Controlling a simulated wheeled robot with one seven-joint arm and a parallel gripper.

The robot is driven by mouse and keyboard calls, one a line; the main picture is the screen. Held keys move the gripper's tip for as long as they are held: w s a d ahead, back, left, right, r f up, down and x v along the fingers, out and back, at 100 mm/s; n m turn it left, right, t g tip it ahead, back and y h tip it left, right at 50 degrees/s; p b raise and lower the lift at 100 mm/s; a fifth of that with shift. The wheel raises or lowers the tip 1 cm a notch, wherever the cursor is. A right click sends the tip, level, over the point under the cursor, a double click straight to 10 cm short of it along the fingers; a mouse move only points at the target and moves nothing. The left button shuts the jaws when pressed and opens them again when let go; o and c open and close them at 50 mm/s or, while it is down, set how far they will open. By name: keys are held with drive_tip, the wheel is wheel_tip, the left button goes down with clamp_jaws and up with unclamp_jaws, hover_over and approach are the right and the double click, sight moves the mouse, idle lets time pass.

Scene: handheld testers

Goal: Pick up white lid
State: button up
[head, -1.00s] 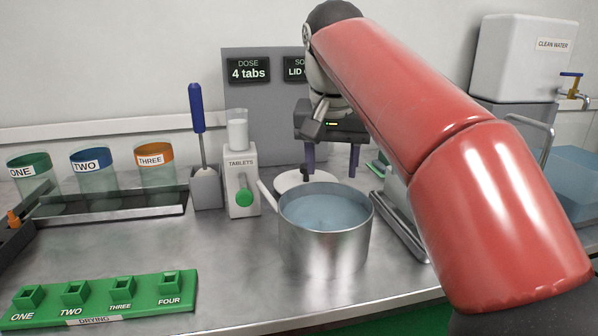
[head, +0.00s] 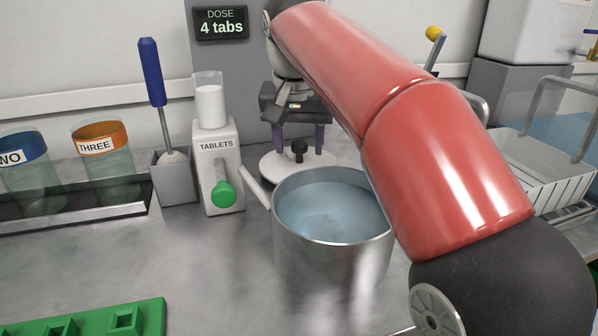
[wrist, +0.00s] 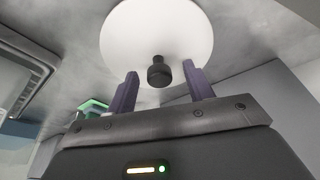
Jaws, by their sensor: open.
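The white lid (head: 275,165) is a round disc with a black knob (head: 299,150) on top. It lies on the grey counter behind the metal pot (head: 333,260). In the wrist view the lid (wrist: 130,35) fills the upper middle, and its knob (wrist: 158,73) shows between the fingertips. My gripper (head: 298,142) is open, with its two purple fingers pointing down on either side of the knob; in the wrist view the gripper (wrist: 160,80) shows a gap on both sides of the knob. I cannot tell the exact height of the fingertips relative to the knob.
The pot of bluish water stands in front of the lid. A tablets dispenser (head: 220,170) and a brush holder (head: 175,180) stand to the left. A white wire basket (head: 550,170) is at the right. A grey panel is behind.

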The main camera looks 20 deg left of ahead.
drive_tip(key=shift+x, duration=0.8)
drive_tip(key=c, duration=1.1)
drive_tip(key=shift+r, duration=0.1)
